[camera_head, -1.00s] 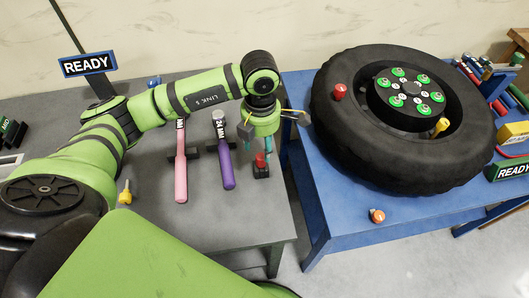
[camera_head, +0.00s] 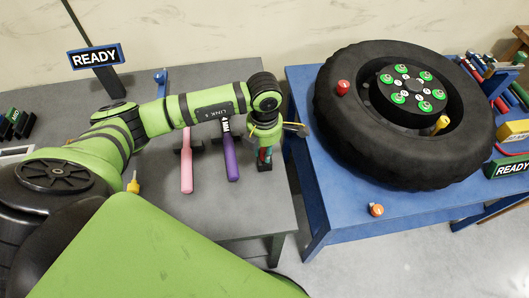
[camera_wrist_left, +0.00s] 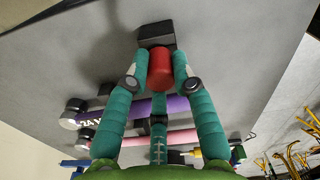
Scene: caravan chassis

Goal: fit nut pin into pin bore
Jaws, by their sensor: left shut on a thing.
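My left gripper (camera_head: 265,154) points down at the grey table's right end, with its teal fingers shut on a small red cylinder (camera_head: 267,157), probably the nut pin. The cylinder also shows between the fingertips in the left wrist view (camera_wrist_left: 160,68). It is still at a black block (camera_head: 264,167) on the table; the block shows beyond it in the wrist view (camera_wrist_left: 156,34). I cannot tell whether the cylinder is seated in the block. The wheel hub (camera_head: 408,88) carries several green nuts around its centre; I cannot make out which hole is the pin bore. My right gripper is not in view.
A pink-handled tool (camera_head: 187,170) and a purple-handled tool (camera_head: 231,160) lie left of the gripper. The tyre (camera_head: 345,135) fills much of the blue table (camera_head: 335,205). A red knob (camera_head: 343,87), a yellow peg (camera_head: 441,123) and an orange piece (camera_head: 376,210) are around it.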

